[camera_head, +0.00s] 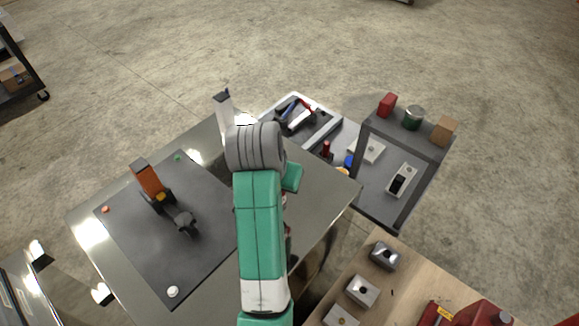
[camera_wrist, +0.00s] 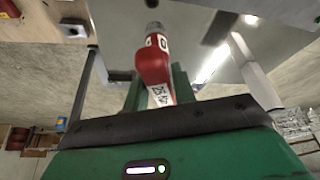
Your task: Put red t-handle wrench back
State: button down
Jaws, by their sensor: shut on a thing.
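The red t-handle wrench (camera_wrist: 155,66) is in my gripper (camera_wrist: 157,84) in the wrist view. It has a grey metal end, white label patches and dark lettering. My gripper is shut on its red body, between two dark green fingers. In the head view my green and grey arm hides the gripper and most of what it holds. Metal blocks sit on a wooden bench at the lower right: an upper one (camera_head: 385,255), a middle one (camera_head: 362,291) and a lower one (camera_head: 341,317). A block with a dark hole (camera_wrist: 72,30) also shows in the wrist view.
A steel table (camera_head: 330,190) lies under my arm, with a dark mat (camera_head: 140,235) carrying an orange and black tool (camera_head: 150,185). A grey shelf cart (camera_head: 380,135) stands at the right.

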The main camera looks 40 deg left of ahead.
jog(key=w+a+f+p, duration=0.1)
jog(key=w+a+f, duration=0.3)
jog(key=w+a, duration=0.4)
jog(key=shift+w+f, duration=0.3)
jog(key=shift+w, duration=1.3)
jog(key=shift+f, duration=0.1)
jog(key=c, duration=1.1)
grip_release()
jog(key=shift+f, duration=0.1)
jog(key=shift+c, duration=0.2)
jog(key=v, duration=1.2)
